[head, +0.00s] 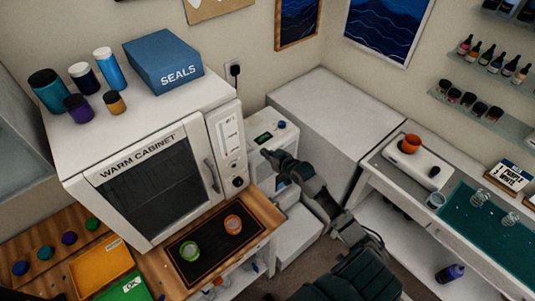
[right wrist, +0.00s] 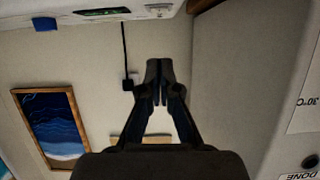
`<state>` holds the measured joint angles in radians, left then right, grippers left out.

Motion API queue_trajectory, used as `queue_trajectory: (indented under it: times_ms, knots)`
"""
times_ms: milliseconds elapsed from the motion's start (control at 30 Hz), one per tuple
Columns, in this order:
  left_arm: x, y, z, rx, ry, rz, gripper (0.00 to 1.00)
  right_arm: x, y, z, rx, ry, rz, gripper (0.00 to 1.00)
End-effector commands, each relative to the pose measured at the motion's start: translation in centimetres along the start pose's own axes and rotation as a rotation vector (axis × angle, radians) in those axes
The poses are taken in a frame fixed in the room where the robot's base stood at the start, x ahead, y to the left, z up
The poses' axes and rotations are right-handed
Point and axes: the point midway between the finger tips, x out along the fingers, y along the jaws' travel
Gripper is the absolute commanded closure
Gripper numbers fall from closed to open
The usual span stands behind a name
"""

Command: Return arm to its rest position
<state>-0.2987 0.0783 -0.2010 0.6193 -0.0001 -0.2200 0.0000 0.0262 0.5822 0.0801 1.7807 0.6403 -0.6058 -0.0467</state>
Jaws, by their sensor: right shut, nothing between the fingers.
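My right gripper (head: 271,155) is in the middle of the head view, with its arm coming up from the bottom. It is raised in front of the small white device beside the warm cabinet (head: 150,180). In the right wrist view the two fingers of the right gripper (right wrist: 160,75) are together, with nothing between them. My left gripper does not show.
A blue SEALS box (head: 163,62) and several jars sit on top.

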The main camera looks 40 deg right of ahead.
Motion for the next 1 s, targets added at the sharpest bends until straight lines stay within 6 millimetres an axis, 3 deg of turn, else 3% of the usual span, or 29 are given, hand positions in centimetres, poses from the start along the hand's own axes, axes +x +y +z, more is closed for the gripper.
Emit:
queue_trajectory:
  times_ms: [600, 700, 767, 867, 1000]
  knots:
    - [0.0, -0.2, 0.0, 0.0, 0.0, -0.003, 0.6, -0.5, 0.3, 0.2, 0.002, 0.0, 0.0, 1.0]
    - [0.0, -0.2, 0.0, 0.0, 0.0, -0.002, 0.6, -0.3, 0.3, 1.1, 0.007, -0.012, 0.004, 1.0]
    - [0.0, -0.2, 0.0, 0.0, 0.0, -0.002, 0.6, 0.1, 0.5, 2.9, 0.014, -0.037, 0.015, 1.0]
    - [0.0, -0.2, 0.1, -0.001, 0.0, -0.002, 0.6, 1.0, 0.8, 8.4, 0.033, -0.114, 0.045, 1.0]
    - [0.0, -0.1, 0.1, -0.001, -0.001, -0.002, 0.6, 1.2, 0.5, 19.8, 0.053, -0.27, 0.095, 1.0]
